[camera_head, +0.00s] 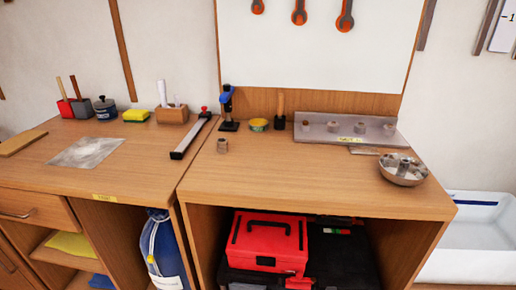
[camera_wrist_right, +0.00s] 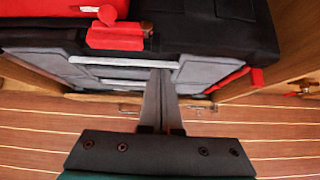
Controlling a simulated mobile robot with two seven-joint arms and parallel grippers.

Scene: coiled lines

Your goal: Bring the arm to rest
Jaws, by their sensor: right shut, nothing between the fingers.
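My right gripper (camera_wrist_right: 162,75) shows in the right wrist view, pointing away from the camera. Its two dark fingers are together with nothing between them. Beyond the fingertips is a grey and black case (camera_wrist_right: 100,72) with a red latch or handle part above it. I cannot tell how far the fingertips are from the case. Neither arm shows in the head view, and my left gripper is not in view.
The bench (camera_head: 300,183) has a clear front. A red toolbox (camera_head: 268,242) sits in the open space below. A white tub (camera_head: 470,240) stands at right.

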